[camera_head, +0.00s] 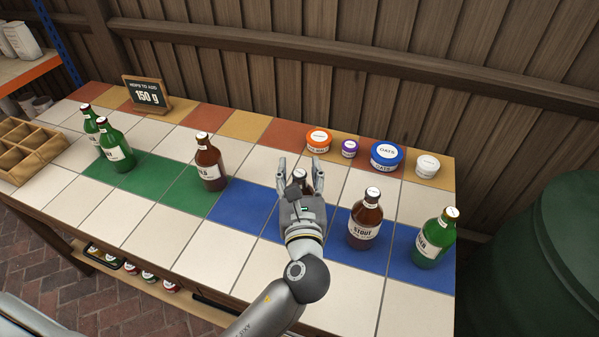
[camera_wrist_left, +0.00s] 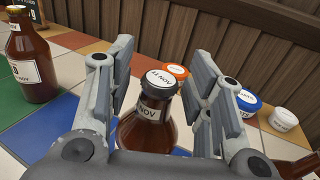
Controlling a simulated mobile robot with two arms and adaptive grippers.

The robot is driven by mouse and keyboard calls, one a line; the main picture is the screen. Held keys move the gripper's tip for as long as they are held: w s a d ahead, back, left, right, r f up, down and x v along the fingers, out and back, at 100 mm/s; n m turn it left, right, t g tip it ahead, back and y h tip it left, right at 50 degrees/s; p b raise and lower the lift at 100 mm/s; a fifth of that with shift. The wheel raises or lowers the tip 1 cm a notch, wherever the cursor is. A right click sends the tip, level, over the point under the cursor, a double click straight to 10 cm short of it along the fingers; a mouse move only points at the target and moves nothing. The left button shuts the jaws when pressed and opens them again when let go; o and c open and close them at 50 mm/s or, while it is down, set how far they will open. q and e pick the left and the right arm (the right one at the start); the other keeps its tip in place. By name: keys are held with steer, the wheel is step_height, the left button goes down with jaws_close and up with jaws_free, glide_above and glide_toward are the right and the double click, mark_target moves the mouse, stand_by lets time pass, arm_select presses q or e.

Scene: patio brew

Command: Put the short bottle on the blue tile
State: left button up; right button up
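Blue tiles (camera_head: 237,207) run along the counter beneath and beside the hand. Another brown bottle (camera_head: 210,172) stands left, by the green tiles; a stout bottle (camera_head: 364,228) and a green bottle (camera_head: 433,240) stand right on blue. My right gripper is not in view.
Two green bottles (camera_head: 118,155) stand at the left. An orange-lidded tub (camera_head: 318,141), a purple jar (camera_head: 349,149), a blue oats tub (camera_head: 386,155) and a white tub (camera_head: 427,167) line the back. A sign (camera_head: 147,93) stands back left. White front tiles (camera_head: 215,250) are clear.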

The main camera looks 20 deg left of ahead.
arm_select(q)
steer(key=shift+r, duration=0.1)
steer(key=shift+s+d, duration=0.1)
steer(key=shift+s, duration=0.1)
steer(key=b+v, duration=0.1)
steer(key=v, duration=1)
steer(key=shift+s, duration=0.3)
steer(key=shift+d, duration=0.1)
